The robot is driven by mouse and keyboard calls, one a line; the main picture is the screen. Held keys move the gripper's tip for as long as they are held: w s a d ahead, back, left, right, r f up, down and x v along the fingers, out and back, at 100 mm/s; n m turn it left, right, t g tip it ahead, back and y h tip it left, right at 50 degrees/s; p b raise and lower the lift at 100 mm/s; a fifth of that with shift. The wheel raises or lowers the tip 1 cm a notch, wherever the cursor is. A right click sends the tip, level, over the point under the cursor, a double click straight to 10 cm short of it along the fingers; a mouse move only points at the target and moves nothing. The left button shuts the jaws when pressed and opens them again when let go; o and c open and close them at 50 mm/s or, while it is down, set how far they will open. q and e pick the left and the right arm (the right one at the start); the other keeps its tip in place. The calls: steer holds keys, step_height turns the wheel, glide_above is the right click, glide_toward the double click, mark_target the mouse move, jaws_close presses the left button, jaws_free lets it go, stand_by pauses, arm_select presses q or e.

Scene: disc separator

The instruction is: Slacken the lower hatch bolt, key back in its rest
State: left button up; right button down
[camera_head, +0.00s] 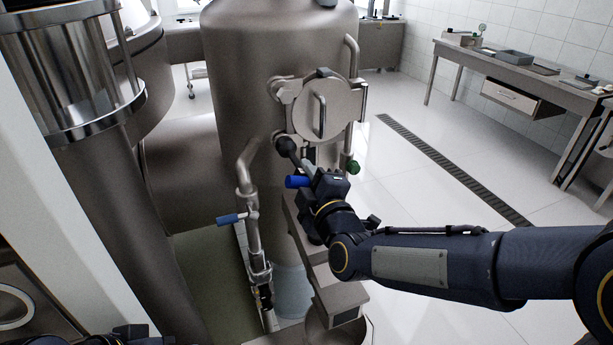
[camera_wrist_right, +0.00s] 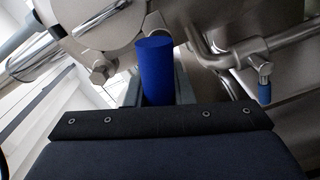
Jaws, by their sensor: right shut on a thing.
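The round hatch (camera_head: 337,108) with its bar handle is shut on the front of the steel vessel. A dark round knob (camera_head: 286,146) shows at its lower left; I cannot tell whether it belongs to the lower bolt. My right gripper (camera_head: 308,172) is just below the hatch, shut on a blue-handled tool, seemingly the key (camera_head: 297,181). Its blue handle (camera_wrist_right: 154,70) stands upright in the right wrist view. The key's working end is hidden, so I cannot tell whether it touches a bolt. The key rest is not identifiable.
A pipe with a blue valve lever (camera_head: 229,219) stands left of my right gripper. A green knob (camera_head: 353,167) is close on its right. A steel workbench (camera_head: 520,66) stands at the back right. The tiled floor between is clear.

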steer(key=n+p, duration=0.2)
steer(key=n, duration=0.1)
steer(key=shift+s+r, duration=0.1)
steer(key=shift+r, duration=0.15)
steer(key=shift+n+p, duration=0.45)
steer(key=shift+n, duration=0.75)
steer(key=shift+f+n, duration=0.1)
steer(key=shift+n, duration=0.4)
steer(key=shift+f+n, duration=0.15)
steer(key=shift+n, duration=0.15)
steer(key=n+p, duration=0.1)
steer(key=n, duration=0.2)
steer(key=shift+s+r+p, duration=0.1)
steer(key=shift+r+p, duration=0.1)
steer(key=shift+p, duration=0.2)
steer(key=n, duration=0.3)
steer(key=shift+f+p, duration=0.1)
steer(key=shift+p, duration=0.3)
steer(key=shift+f+n, duration=0.1)
steer(key=shift+n, duration=0.3)
